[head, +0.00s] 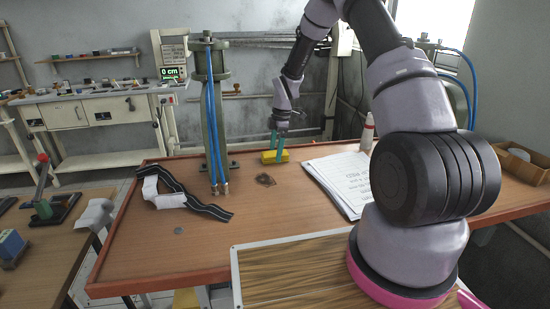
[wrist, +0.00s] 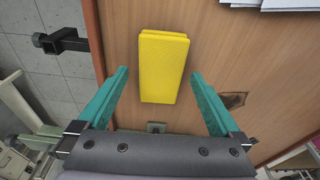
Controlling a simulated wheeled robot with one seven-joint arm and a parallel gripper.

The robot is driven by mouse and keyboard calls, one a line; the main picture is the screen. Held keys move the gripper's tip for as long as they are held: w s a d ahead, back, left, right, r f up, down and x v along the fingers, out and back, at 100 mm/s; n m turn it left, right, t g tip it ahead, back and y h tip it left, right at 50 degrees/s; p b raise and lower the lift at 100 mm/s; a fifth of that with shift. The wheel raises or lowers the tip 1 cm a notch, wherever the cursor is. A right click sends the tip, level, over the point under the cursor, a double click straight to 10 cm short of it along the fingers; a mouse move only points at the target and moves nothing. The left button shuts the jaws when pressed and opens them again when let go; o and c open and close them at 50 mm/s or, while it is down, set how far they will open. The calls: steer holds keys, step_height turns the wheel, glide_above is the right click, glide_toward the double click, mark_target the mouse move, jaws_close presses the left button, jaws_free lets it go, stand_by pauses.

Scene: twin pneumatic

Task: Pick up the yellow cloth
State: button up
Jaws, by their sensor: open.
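The yellow cloth (wrist: 162,66) is a flat folded rectangle lying on the brown table. In the wrist view it lies ahead of and between the lines of my two green fingers. In the head view the cloth (head: 275,157) is at the table's far side, partly hidden behind the fingers. My gripper (head: 277,143) is above it and points down. In the wrist view my gripper (wrist: 160,80) is open, with a finger on each side and nothing held. I cannot tell the exact height of the fingertips over the cloth.
A dark patch (head: 265,180) is on the table near the cloth. Papers (head: 342,180) lie to the right, with a white bottle (head: 367,133) behind. A green column with blue hoses (head: 213,120) stands left of the cloth. A black strap (head: 185,190) lies further left.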

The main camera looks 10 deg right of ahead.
steer(key=shift+f, duration=0.35)
steer(key=c, duration=1.4)
step_height(320, 180, up, 10)
